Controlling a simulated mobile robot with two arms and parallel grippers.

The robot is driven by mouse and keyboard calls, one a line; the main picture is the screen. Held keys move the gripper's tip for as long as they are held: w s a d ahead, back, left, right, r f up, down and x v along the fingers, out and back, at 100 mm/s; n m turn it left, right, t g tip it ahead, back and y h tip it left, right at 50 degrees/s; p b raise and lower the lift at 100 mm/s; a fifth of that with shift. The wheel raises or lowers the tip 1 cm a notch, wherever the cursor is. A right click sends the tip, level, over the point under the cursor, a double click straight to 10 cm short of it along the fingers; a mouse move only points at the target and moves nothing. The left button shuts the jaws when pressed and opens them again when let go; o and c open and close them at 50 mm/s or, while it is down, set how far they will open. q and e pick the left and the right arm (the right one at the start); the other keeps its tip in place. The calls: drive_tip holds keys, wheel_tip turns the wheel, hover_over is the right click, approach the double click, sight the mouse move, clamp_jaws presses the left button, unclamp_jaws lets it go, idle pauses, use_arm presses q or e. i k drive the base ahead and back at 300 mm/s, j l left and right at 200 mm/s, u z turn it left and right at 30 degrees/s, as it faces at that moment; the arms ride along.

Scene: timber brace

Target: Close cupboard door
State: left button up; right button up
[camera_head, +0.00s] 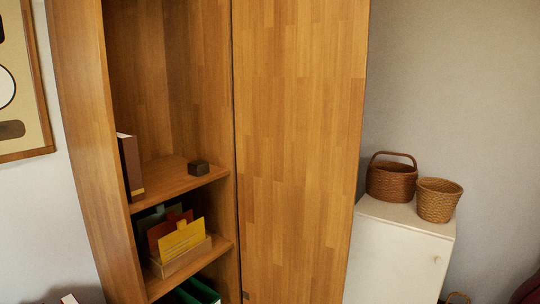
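The wooden cupboard (170,60) stands in the middle of the view, with its left half open and its shelves showing. A tall wooden panel (80,130) runs along the left of the opening; I cannot tell if it is a swung-out door or the side wall. The right half is covered by a flat wooden door panel (300,140), which looks shut. Neither of my grippers shows in this view.
The shelves hold a dark book (130,165), a small dark box (198,168) and a file holder with coloured folders (180,238). A white cabinet (395,255) at right bears two baskets, one handled (391,181) and one plain (437,203). A framed picture (22,90) hangs left.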

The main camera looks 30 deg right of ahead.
sight(300, 69)
drive_tip(key=l+u, duration=1)
drive_tip(key=l, duration=0.3)
drive_tip(key=k+l+u, duration=0.1)
drive_tip(key=l, duration=0.35)
drive_tip(key=k+l, duration=0.1)
drive_tip(key=l, duration=0.3)
drive_tip(key=k+l+u, duration=0.15)
drive_tip(key=l, duration=0.25)
drive_tip(key=l+u, duration=0.1)
drive_tip(key=l, duration=0.3)
drive_tip(key=k+l+u, duration=0.1)
drive_tip(key=l, duration=0.25)
drive_tip(key=k+l, duration=0.15)
drive_tip(key=l, duration=0.25)
drive_tip(key=k+l, duration=0.15)
drive_tip(key=l, duration=0.2)
drive_tip(key=k+l, duration=0.15)
drive_tip(key=l, duration=0.25)
drive_tip(key=k+l, duration=0.15)
drive_tip(key=l, duration=0.2)
drive_tip(key=k+l, duration=0.15)
drive_tip(key=l, duration=0.25)
drive_tip(key=u, duration=0.05)
